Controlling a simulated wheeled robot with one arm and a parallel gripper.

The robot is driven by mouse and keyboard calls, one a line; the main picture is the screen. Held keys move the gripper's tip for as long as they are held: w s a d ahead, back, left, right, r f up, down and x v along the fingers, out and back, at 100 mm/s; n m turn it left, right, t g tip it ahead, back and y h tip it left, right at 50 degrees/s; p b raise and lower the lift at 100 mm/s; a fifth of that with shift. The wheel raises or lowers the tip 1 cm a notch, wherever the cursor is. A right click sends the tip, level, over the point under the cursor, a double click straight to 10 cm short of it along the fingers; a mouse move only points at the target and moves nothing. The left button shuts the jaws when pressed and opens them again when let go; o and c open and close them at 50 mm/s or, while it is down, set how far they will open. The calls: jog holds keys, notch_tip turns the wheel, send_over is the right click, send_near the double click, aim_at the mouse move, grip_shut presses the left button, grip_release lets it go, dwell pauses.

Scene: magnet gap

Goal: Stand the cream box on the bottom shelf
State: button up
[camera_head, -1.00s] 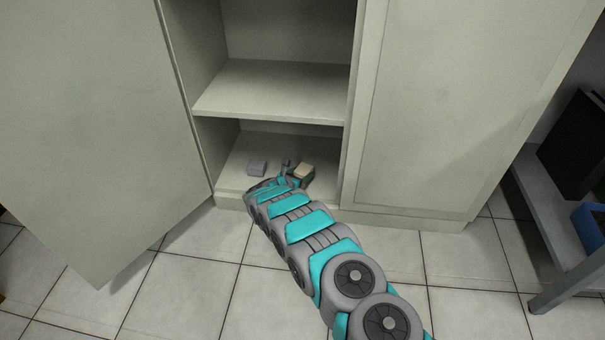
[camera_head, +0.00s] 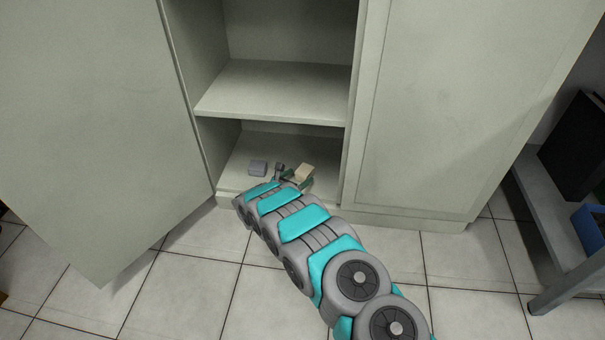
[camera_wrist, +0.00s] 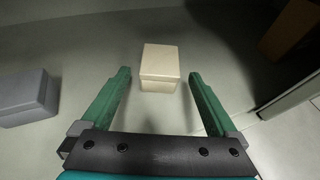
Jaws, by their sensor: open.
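The cream box (camera_head: 304,172) rests on the bottom shelf (camera_head: 235,182) of the open cabinet, toward its right side. In the wrist view the cream box (camera_wrist: 160,67) sits just ahead of my gripper (camera_wrist: 158,75), roughly centred between the two green fingers. The fingers are apart and empty, with a gap of floor between them and the box sides. In the head view my gripper (camera_head: 293,177) is at the shelf front and is partly hidden by my arm.
The middle shelf (camera_head: 275,92) above is empty. The cabinet door (camera_head: 90,130) stands open at left. The right cabinet wall is close to the cream box.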

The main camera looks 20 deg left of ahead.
jog(key=v, duration=0.6)
jog(key=shift+a+r, duration=0.15)
jog(key=shift+s+r, duration=0.15)
jog(key=shift+s, duration=0.5)
